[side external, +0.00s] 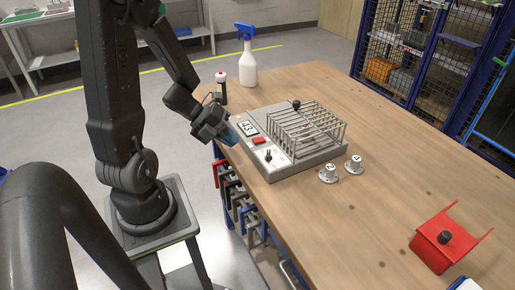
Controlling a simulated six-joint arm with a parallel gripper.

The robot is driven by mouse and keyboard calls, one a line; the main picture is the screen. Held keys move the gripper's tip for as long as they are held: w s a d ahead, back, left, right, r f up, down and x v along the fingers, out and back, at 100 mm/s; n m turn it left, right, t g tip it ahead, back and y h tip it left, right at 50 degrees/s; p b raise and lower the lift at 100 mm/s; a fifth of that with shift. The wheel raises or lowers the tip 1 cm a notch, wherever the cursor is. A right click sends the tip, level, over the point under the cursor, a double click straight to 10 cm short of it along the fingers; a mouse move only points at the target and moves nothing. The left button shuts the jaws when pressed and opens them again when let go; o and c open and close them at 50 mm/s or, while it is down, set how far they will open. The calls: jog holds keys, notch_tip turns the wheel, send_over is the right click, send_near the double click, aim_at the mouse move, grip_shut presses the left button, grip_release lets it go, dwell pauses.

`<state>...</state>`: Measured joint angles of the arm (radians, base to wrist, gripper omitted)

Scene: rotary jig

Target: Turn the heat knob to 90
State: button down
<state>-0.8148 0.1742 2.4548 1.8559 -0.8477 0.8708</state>
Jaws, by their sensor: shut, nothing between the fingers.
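The heat knob (268,156) is a small black knob on a pale plate at the front corner of a grey machine (282,172). Its setting is too small to read. The machine has a display (248,128) with large dark digits, a red button (259,141) and a wire rack (308,128) on top. My gripper (231,137) is shut and empty, with its blue fingertip area at the machine's left edge beside the display. It is apart from the knob, to its upper left. I cannot tell whether it touches the machine's side.
Two numbered metal weights (328,173) stand right of the machine. A red bracket with a black knob (433,247) lies at the front right. A spray bottle (247,65) and a dark red-capped container (221,88) stand behind. Clamps hang along the table's left edge.

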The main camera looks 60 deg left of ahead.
aim_at(262, 152)
jog(key=x, duration=0.5)
jog(key=shift+w+d, duration=0.1)
jog(key=shift+w+d+r, duration=0.1)
jog(key=shift+w+d, duration=0.2)
jog(key=shift+w, duration=0.2)
jog(key=shift+w+d, duration=0.3)
jog(key=shift+w, duration=0.2)
jog(key=shift+w+d, duration=0.3)
jog(key=shift+w, duration=0.3)
jog(key=shift+w+a+m+g+h, duration=0.2)
jog(key=shift+m+g+h, duration=0.35)
jog(key=shift+m, duration=0.45)
jog(key=shift+w+m+g+h, duration=0.15)
jog(key=shift+m+g+h, duration=0.25)
jog(key=shift+m, duration=0.2)
jog(key=m+g+h, duration=0.1)
jog(key=w+m+g, duration=0.1)
jog(key=m, duration=0.1)
jog(key=shift+a+h, duration=0.2)
jog(key=shift+h, duration=0.15)
jog(key=shift+w, duration=0.55)
jog(key=shift+w+d, duration=0.15)
jog(key=shift+w, duration=0.3)
